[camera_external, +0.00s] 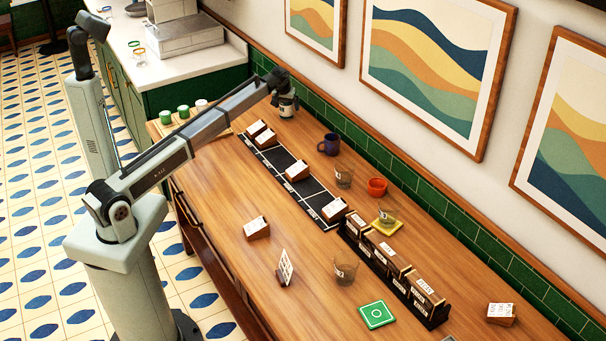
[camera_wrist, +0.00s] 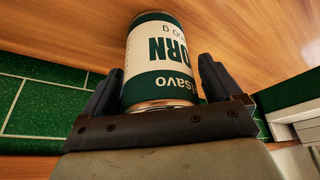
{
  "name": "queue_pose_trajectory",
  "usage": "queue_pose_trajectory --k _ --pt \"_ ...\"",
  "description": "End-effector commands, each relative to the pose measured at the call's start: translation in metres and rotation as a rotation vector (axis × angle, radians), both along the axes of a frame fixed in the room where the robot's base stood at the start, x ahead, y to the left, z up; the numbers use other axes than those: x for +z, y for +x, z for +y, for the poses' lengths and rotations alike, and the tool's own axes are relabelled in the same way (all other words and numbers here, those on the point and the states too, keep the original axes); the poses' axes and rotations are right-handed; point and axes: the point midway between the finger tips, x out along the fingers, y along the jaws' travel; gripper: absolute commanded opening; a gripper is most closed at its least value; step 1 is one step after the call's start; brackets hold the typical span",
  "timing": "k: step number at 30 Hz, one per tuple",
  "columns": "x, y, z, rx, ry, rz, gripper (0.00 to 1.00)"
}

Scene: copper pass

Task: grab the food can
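The food can, a green and white tin marked "CORN", stands on the wooden counter at the far end, near the tiled wall, in the external view (camera_external: 288,107). In the wrist view the can (camera_wrist: 160,62) fills the space between my two fingers, with its label upside down. My gripper (camera_external: 284,93) is at the can, at the end of my outstretched arm. In the wrist view my gripper's fingers (camera_wrist: 160,85) flank the can closely on both sides. Whether they press on it or leave a slight gap is not clear.
A purple mug (camera_external: 329,145), a glass (camera_external: 344,178) and an orange bowl (camera_external: 377,187) stand along the wall. A black mat (camera_external: 316,190) holds several small card boxes. Green and white cups (camera_external: 183,111) stand at the left edge. Green wall tiles (camera_wrist: 45,108) are close beside my gripper.

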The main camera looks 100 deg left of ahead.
Motion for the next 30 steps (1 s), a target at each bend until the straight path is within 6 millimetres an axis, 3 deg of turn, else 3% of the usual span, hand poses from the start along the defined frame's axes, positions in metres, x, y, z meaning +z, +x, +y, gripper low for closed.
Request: queue_pose_trajectory --k 2,21,30 --pt "0.0002 0.0 -0.0001 0.0 0.0 0.0 0.84" --pt "0.0005 0.0 -0.0002 0.0 0.0 0.0 0.22" --pt "0.004 0.0002 0.0003 0.0 0.002 0.0 0.21"
